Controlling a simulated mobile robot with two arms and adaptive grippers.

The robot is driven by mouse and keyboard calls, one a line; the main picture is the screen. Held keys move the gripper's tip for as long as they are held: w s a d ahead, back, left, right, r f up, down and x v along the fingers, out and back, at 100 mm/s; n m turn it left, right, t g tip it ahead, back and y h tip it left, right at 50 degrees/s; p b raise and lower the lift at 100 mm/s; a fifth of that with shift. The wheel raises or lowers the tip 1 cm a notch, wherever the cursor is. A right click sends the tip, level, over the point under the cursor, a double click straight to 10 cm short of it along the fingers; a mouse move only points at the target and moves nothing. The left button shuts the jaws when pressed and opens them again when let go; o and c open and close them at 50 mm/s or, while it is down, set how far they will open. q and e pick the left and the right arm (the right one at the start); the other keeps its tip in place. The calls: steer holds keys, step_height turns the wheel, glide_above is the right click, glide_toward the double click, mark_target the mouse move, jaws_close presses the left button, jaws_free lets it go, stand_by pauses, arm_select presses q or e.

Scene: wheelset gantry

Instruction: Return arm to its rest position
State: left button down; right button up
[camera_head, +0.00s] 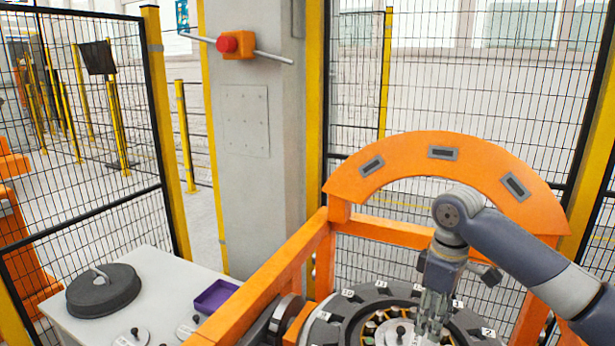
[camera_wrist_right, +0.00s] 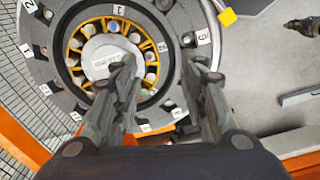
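My right arm (camera_head: 530,260) comes in from the right in the head view. Its gripper (camera_head: 432,318) points down over a round bearing (camera_head: 397,332) inside a dark numbered ring (camera_head: 345,308). In the right wrist view the two fingers of this gripper (camera_wrist_right: 160,72) stand apart with nothing held between them. The left fingertip overlaps the bearing's pale centre (camera_wrist_right: 108,57) in the picture; I cannot tell whether it touches. My left gripper is not in view.
An orange arched gantry frame (camera_head: 440,150) surrounds the ring close to my arm. A white table (camera_head: 165,270) at left holds a dark round lid (camera_head: 103,288) and a purple tray (camera_head: 214,296). A grey pillar with a red button (camera_head: 227,44) and mesh fencing stand behind.

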steer(key=s+a+f+m+t+y, duration=0.1)
steer(key=s+a+f+y, duration=0.1)
steer(key=s+a+f, duration=0.75)
steer(key=s+a+f+t+y, duration=0.1)
steer(key=s+a+f, duration=0.45)
steer(key=f, duration=0.65)
steer(key=s+d+f+m+t+h, duration=0.1)
steer(key=s+d+f+m+h, duration=0.15)
steer(key=s+d+m, duration=0.75)
steer(key=s+f+n+b, duration=0.2)
steer(key=s+f+b, duration=0.1)
steer(key=f, duration=1.3)
steer(key=s+f+n+b, duration=0.15)
steer(key=f+b, duration=0.25)
steer(key=f, duration=1.1)
arm_select(q)
step_height(320, 180, down, 13)
steer(key=w+b, duration=0.1)
steer(key=b, duration=0.5)
arm_select(e)
steer(key=s+d+f+g, duration=0.1)
steer(key=s+d+f, duration=0.1)
steer(key=s+f, duration=0.7)
steer(key=s+d+f+g, duration=0.1)
steer(key=s+d+f, duration=0.1)
steer(key=s+f, duration=0.7)
step_height(320, 180, down, 6)
steer(key=shift+f, duration=0.1)
